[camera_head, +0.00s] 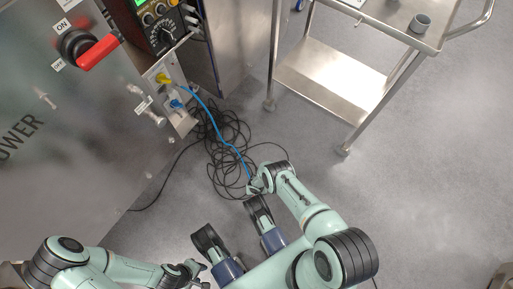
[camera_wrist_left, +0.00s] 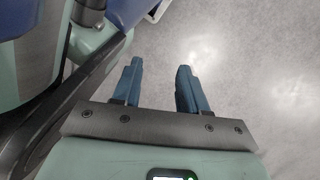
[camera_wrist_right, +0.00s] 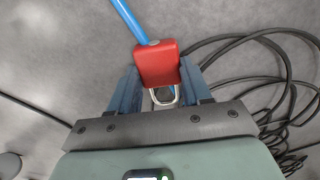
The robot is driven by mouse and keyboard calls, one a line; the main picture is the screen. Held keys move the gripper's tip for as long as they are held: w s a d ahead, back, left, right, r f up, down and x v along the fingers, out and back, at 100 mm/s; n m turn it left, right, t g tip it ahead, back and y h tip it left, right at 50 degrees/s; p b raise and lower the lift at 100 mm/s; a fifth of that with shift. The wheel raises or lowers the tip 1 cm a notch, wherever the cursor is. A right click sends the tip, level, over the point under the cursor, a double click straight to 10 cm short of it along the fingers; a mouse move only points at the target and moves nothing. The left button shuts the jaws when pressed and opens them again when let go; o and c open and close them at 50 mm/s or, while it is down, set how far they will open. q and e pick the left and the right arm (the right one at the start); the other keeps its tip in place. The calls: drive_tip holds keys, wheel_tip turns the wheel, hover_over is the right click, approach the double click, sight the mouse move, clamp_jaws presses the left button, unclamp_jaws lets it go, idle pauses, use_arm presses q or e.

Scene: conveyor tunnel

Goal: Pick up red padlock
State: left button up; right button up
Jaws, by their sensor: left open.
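The red padlock (camera_wrist_right: 157,64) is between the two fingers of my right gripper (camera_wrist_right: 160,83) in the right wrist view. Its sides meet the fingers, with no clear gap. Its metal shackle (camera_wrist_right: 164,97) points toward the palm. A blue cable (camera_wrist_right: 127,18) runs up from the padlock's far end. In the head view my right gripper (camera_head: 258,185) is at the lower end of the blue cable, and the padlock is hidden there. My left gripper (camera_wrist_left: 160,82) is open and empty above bare floor. In the head view it is low and left of centre (camera_head: 193,271).
A steel cabinet with a red switch handle (camera_head: 98,53) stands at the left. The blue cable comes from its connector panel (camera_head: 172,98). Loose black cables (camera_head: 225,150) lie on the floor. A metal cart (camera_head: 330,78) is at upper right; the right floor is clear.

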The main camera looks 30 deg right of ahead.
drive_tip(key=shift+c, duration=0.5)
use_arm(q)
drive_tip(key=shift+w, duration=0.15)
use_arm(e)
drive_tip(key=shift+r, duration=0.1)
drive_tip(key=shift+r, duration=0.15)
use_arm(q)
drive_tip(key=w+d+r+t+p, duration=0.2)
drive_tip(key=w+r+t+p, duration=0.2)
drive_tip(key=w+r+p, duration=0.5)
drive_tip(key=s+d+r+m+g+p, duration=0.1)
drive_tip(key=s+d+r, duration=0.2)
drive_tip(key=r, duration=0.2)
drive_tip(key=shift+s+g+h+p, duration=0.15)
drive_tip(key=shift+g+h+p, duration=0.15)
drive_tip(key=shift+h+p, duration=0.1)
use_arm(e)
wheel_tip(320, 180, up, 20)
drive_tip(key=shift+f, duration=0.25)
